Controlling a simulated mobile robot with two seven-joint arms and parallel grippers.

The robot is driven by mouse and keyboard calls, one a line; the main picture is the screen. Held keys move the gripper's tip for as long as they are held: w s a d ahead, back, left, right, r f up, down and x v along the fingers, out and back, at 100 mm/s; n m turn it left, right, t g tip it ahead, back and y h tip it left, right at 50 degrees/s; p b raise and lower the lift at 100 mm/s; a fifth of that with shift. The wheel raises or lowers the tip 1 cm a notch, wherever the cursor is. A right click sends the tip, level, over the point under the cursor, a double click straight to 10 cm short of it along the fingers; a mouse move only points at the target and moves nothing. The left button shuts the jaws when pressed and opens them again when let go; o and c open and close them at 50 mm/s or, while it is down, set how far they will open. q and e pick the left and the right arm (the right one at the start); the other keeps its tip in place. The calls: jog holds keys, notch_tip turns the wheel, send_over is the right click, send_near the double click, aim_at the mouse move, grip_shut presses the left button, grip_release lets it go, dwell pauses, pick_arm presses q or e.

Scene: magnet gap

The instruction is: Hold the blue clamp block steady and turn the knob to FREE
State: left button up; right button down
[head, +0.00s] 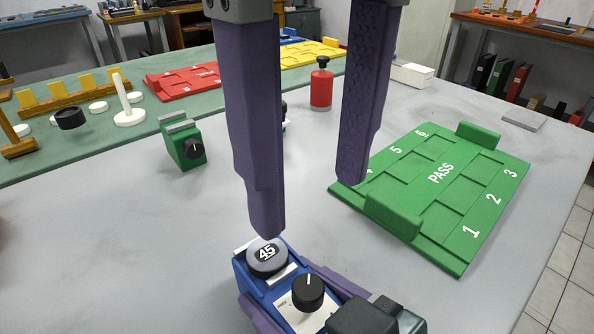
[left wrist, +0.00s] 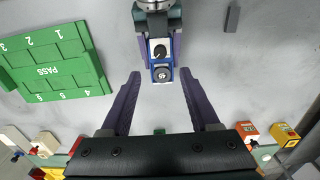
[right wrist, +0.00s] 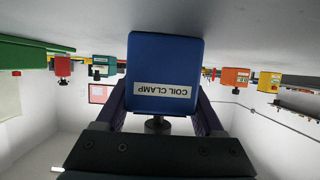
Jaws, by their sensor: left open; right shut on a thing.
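The blue clamp block (head: 257,283) is at the bottom of the head view, with a black knob (head: 308,293) and a grey disc marked 45 (head: 267,257) on top. The knob's white mark points away from me; its plate's lettering is too small to read. My right gripper (right wrist: 160,105) is shut on the block; its side reads COIL CLAMP in the right wrist view (right wrist: 163,62). My left gripper (head: 308,212) is open and empty above the block. In the left wrist view the block (left wrist: 162,65) lies just beyond and between the left fingertips (left wrist: 161,74).
A green PASS tray (head: 440,258) lies to the right of the block. Red (head: 182,82) and yellow (head: 300,58) trays lie beyond. The grey table is clear left of the block.

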aim_at(309, 286)
pick_arm(q)
notch_tip(309, 286, down, 10)
jog(key=shift+f, duration=0.25)
grip_shut()
dwell(0.5)
